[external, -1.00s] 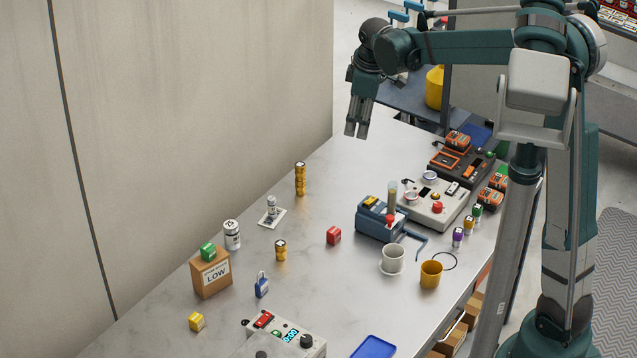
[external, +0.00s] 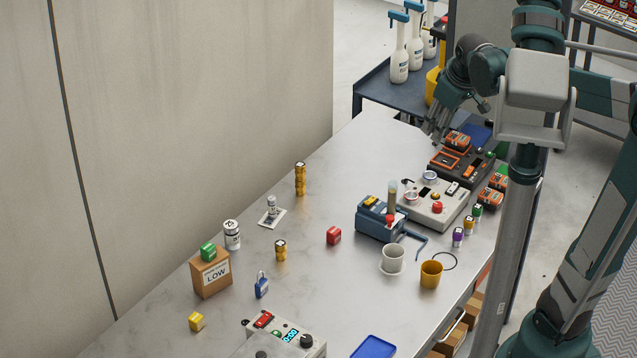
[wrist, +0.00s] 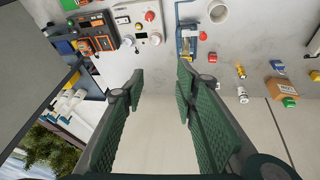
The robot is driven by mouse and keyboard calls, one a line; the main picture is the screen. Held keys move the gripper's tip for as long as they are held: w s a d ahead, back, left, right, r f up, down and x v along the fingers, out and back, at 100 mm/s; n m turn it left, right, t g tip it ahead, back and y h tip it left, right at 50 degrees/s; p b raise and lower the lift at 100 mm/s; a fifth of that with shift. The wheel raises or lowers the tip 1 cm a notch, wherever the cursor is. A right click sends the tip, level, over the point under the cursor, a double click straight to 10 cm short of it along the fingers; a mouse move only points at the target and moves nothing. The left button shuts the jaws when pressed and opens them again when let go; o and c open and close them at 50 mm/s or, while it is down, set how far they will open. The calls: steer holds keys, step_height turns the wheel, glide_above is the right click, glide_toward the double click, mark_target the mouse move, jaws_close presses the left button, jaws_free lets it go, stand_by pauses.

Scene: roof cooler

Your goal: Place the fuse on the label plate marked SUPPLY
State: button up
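A small pale cylinder (external: 271,204), which looks like the fuse, stands upright on a white label plate (external: 278,220) on the bench, in the external view. The plate's print is too small to read, so I cannot confirm SUPPLY. A larger white canister (external: 232,235) stands to its left and a brass-coloured cylinder stack (external: 300,179) behind it to the right. My gripper (external: 433,130) is far to the right of the plate, above the bench's back right end near the orange-and-black charger. In the wrist view my gripper (wrist: 161,78) is open, with nothing between its fingers.
A cardboard box (external: 212,274) with a green cube stands front left, near a blue padlock (external: 262,285). A red cube (external: 333,235), blue device (external: 378,222), white cup (external: 393,259) and yellow cup (external: 431,274) occupy the middle and right.

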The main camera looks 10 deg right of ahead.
steer(key=s+d+f+m+t, duration=0.1)
steer(key=s+d+f+m, duration=0.1)
steer(key=s+d, duration=0.4)
steer(key=s+d+f+m+t+h, duration=0.1)
steer(key=s+d+f+m, duration=0.2)
steer(key=s, duration=0.9)
steer(key=d+m, duration=0.2)
steer(key=d, duration=0.2)
steer(key=shift+s+t, duration=0.15)
steer(key=shift+t, duration=0.25)
